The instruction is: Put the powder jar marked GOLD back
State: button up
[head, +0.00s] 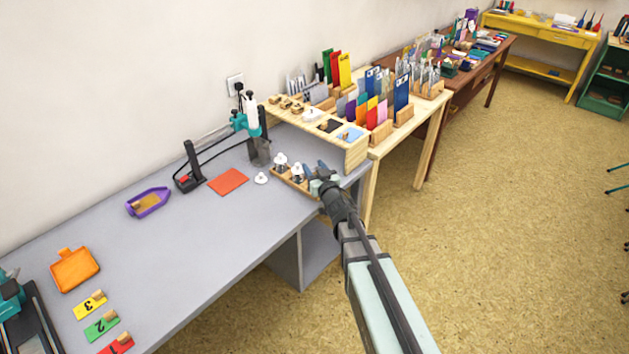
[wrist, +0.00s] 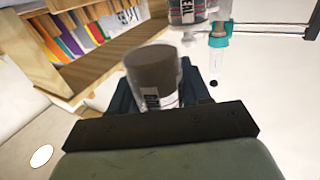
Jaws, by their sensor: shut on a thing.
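My gripper (head: 318,175) is at the right end of a small wooden jar rack (head: 287,180) on the grey bench, in the head view. In the wrist view a clear jar (wrist: 152,80) with a grey-brown top stands between my fingers, which are shut on it. Its label is partly hidden, and I cannot read the whole word. In the head view this jar is mostly hidden by my gripper. Two white-topped jars, one (head: 280,162) and another (head: 298,172), stand left of my gripper. Whether the held jar touches the rack is hidden.
A wooden shelf (head: 355,155) stands close behind my gripper. A teal heat tool on a stand (head: 250,125) is to the left. A white round piece (head: 261,178) and an orange-red mat (head: 228,182) lie on the bench.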

jog(key=shift+f, duration=2.25)
jog(key=o, duration=1.1)
jog(key=shift+f, duration=0.1)
jog(key=shift+s, duration=0.1)
